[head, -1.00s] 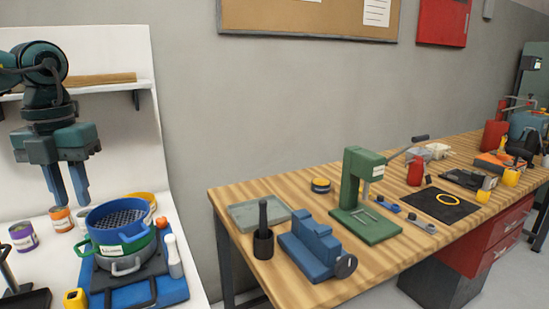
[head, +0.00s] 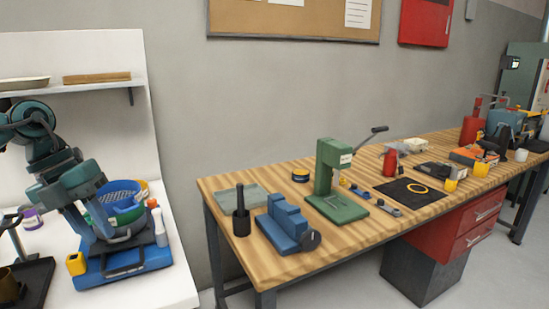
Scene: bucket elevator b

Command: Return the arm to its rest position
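My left arm comes in from the left, in front of the white bench and shelf. My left gripper (head: 101,236) points down and to the right, tilted, with its two blue fingers apart and nothing seen between them. It overlaps the stack of blue (head: 124,197) and green sieves in the picture and hides much of it. I cannot tell whether it touches the stack. My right gripper is not in view.
The stack stands by a blue base (head: 150,262) with a white bottle (head: 160,228) beside it. A yellow block (head: 75,264) and a dark tray (head: 32,282) are near the front left. A wooden workbench (head: 290,264) with a green press (head: 333,180) stands right, across a gap.

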